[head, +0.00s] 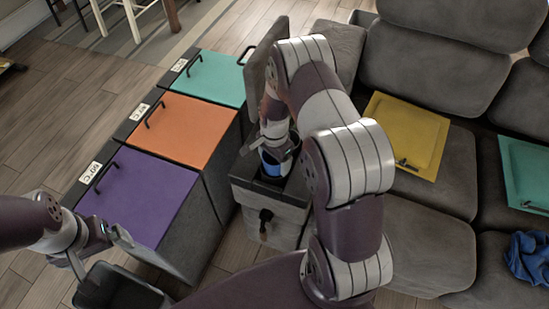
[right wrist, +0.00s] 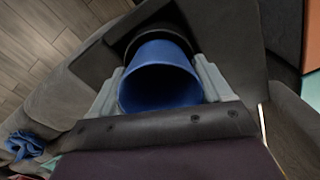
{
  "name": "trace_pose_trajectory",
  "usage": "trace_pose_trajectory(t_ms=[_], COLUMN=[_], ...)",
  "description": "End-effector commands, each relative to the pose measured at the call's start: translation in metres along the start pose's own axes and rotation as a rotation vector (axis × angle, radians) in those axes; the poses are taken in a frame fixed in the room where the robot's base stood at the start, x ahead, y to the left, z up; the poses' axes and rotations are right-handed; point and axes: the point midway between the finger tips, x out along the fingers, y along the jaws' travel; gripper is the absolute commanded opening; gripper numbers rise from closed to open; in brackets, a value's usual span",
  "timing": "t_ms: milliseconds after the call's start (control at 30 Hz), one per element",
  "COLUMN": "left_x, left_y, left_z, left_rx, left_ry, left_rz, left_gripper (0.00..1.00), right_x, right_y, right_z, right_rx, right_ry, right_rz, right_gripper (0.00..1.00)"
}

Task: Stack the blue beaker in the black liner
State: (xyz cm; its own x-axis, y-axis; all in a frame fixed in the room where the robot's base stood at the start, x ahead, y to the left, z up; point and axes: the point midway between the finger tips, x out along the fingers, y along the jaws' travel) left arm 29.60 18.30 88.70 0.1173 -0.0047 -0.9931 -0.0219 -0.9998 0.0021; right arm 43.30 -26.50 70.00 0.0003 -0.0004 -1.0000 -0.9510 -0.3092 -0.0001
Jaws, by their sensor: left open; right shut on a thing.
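The blue beaker (head: 270,167) is in my right gripper (head: 279,152), over the open top of a grey box. In the right wrist view the two fingers of my right gripper (right wrist: 164,85) are shut on either side of the blue beaker (right wrist: 158,85), whose open mouth faces the camera. A black round rim (right wrist: 150,32), which looks like the black liner, shows just beyond the beaker. I cannot tell how deep the beaker sits in it. My left gripper (head: 98,250) is open and empty at the lower left.
The grey box (head: 272,205) has a raised lid and a front handle. Left of it stand bins with purple (head: 140,195), orange (head: 180,130) and teal (head: 212,78) lids. A dark open container (head: 118,288) is below my left gripper. A grey sofa (head: 425,245) stands at right.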

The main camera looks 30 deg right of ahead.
Motion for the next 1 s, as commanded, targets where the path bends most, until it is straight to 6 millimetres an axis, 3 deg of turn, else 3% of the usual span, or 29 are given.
trace_pose_trajectory(t_ms=[167, 200, 267, 533, 1000], left_x=[0.002, 0.002, 0.002, -0.004, -0.015], left_y=[0.0, 0.0, 0.0, 0.0, 0.0], left_z=[0.0, 0.0, 0.0, 0.0, -0.002], left_rx=[0.0, 0.0, 0.0, 0.0, 0.0], left_ry=[0.0, 0.0, 0.0, 0.0, 0.0], left_rz=[0.0, 0.0, 0.0, 0.0, 0.0], left_gripper=[1.0, 1.0, 1.0, 1.0, 1.0], right_x=[0.004, 0.003, 0.003, -0.005, -0.115], right_y=[0.0, 0.0, 0.0, 0.0, 0.0], right_z=[0.0, 0.0, 0.0, 0.0, 0.0], right_rx=[0.0, 0.0, 0.0, 0.0, 0.0], right_ry=[0.0, 0.0, 0.0, 0.001, 0.001], right_rz=[0.0, 0.0, 0.0, -0.001, -0.002], right_gripper=[0.49, 0.85, 1.0, 1.0, 1.0])
